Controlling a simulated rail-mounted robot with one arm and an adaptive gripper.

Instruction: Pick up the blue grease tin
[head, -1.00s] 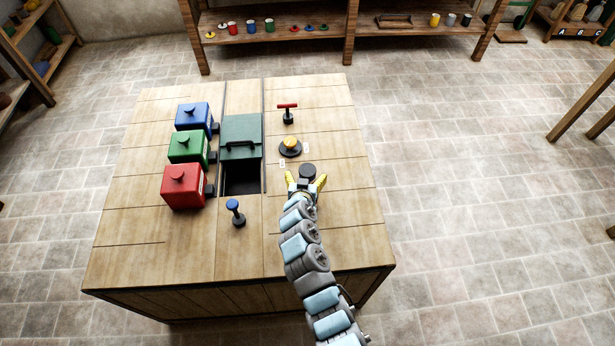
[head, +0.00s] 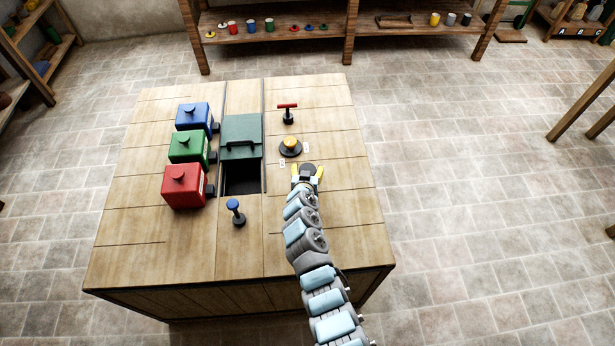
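A larger blue box (head: 193,115) with a knob on top stands at the back left of the table. My gripper (head: 308,171) is over the right part of the table, far from both. Its yellow fingers are apart on either side of a dark round knob (head: 308,168). I cannot tell whether they touch it.
The wooden table (head: 150,235) also holds a green box (head: 188,147), a red box (head: 183,186), a dark green sliding cover (head: 241,135) beside an open slot, a red T-handle (head: 287,112), a yellow-topped knob (head: 290,146) and a blue-topped lever (head: 235,210).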

